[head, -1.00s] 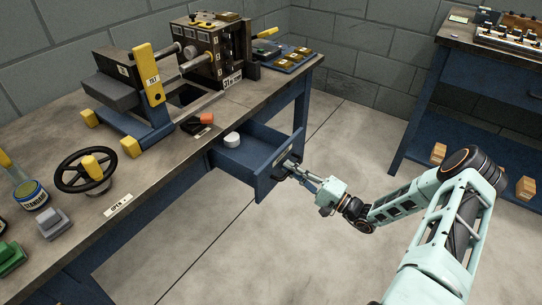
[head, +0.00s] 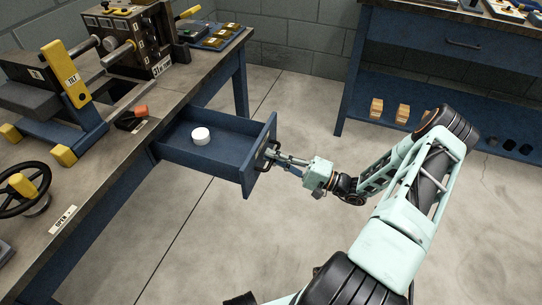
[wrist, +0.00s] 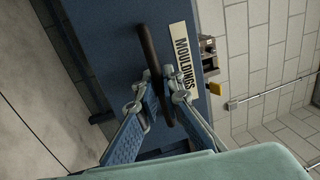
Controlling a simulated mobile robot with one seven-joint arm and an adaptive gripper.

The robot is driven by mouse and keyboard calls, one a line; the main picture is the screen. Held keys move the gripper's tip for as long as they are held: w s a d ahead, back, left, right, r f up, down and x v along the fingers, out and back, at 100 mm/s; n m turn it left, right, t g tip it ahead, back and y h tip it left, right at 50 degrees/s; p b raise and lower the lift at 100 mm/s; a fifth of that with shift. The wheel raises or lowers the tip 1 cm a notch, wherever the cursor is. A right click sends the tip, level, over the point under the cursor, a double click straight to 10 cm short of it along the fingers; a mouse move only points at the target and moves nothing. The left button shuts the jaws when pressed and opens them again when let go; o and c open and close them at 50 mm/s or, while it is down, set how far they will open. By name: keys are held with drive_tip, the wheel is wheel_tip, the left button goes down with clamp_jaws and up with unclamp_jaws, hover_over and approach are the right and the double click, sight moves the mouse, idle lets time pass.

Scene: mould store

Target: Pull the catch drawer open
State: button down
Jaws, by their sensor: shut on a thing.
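The catch drawer (head: 205,164) is a blue drawer under the workbench, pulled well out, with its inside showing. My gripper (wrist: 163,88) is shut on this handle, with a finger on each side of the bar. In the head view my gripper (head: 273,156) meets the drawer front from the right.
A second blue bench (head: 345,75) stands at the back right. The concrete floor between them is clear.

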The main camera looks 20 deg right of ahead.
drive_tip(key=c, duration=2.3)
unclamp_jaws()
drive_tip(key=shift+c, duration=0.2)
drive_tip(key=shift+d, duration=0.1)
drive_tip(key=v, duration=1.2)
